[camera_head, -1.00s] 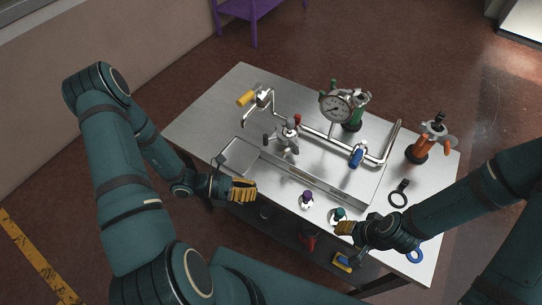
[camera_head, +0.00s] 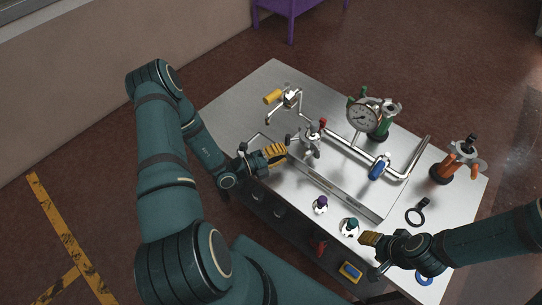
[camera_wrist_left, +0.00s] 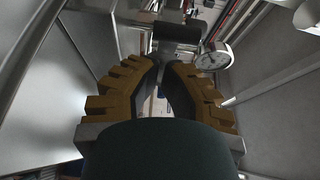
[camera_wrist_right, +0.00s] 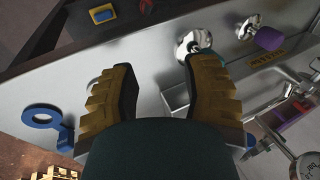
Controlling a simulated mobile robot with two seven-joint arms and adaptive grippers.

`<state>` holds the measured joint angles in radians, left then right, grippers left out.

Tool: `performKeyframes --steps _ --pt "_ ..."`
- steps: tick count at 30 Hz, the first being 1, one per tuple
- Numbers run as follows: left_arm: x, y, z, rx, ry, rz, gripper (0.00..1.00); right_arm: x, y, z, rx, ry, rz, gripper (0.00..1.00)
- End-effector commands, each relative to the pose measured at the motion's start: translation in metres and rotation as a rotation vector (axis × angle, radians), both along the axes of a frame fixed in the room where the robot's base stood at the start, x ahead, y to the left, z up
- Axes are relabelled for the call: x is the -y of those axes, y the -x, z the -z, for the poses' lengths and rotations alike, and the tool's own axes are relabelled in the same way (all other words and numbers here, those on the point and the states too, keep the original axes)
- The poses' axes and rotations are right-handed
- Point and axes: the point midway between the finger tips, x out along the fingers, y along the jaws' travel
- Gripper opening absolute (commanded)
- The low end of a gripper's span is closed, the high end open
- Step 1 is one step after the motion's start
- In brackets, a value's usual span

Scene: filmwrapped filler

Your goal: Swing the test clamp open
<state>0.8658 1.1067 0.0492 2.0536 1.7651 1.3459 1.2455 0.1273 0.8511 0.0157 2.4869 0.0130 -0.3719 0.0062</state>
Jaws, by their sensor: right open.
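What looks like the test clamp is a grey metal fitting (camera_head: 311,143) near the middle of the bench, with a short dark handle (camera_head: 291,140) on its left. My left gripper (camera_head: 284,153) is just in front of and left of that handle. In the left wrist view a dark cylinder (camera_wrist_left: 178,32), likely the handle, lies just beyond the fingertips (camera_wrist_left: 161,68). The fingers are drawn close with a narrow gap, and I cannot tell whether they touch it. My right gripper (camera_head: 368,239) is open and empty over the front right edge; its spread fingers show in the right wrist view (camera_wrist_right: 158,68).
The steel bench (camera_head: 235,105) carries a yellow-handled valve (camera_head: 272,97), a pressure gauge (camera_head: 363,118), a blue-handled valve (camera_head: 377,170) on the pipe, and an orange-handled fitting (camera_head: 443,172). Purple (camera_head: 320,203) and teal-topped (camera_head: 350,226) fittings stand near the front edge.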

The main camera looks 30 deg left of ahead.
Motion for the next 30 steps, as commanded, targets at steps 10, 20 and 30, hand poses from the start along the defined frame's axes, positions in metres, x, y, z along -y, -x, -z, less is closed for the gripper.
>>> performKeyframes --steps 10,20,30 --pt "0.018 -0.028 0.000 0.001 -0.001 0.001 0.00 0.000 0.001 0.001 -0.002 0.000 -0.001 0.47" --pt "0.018 -0.029 0.000 0.001 -0.001 0.000 0.00 0.000 0.001 0.001 -0.002 0.000 -0.001 0.47" --pt "0.013 -0.028 0.000 0.002 -0.001 0.053 0.00 0.000 0.002 0.006 -0.004 -0.001 -0.003 0.47"
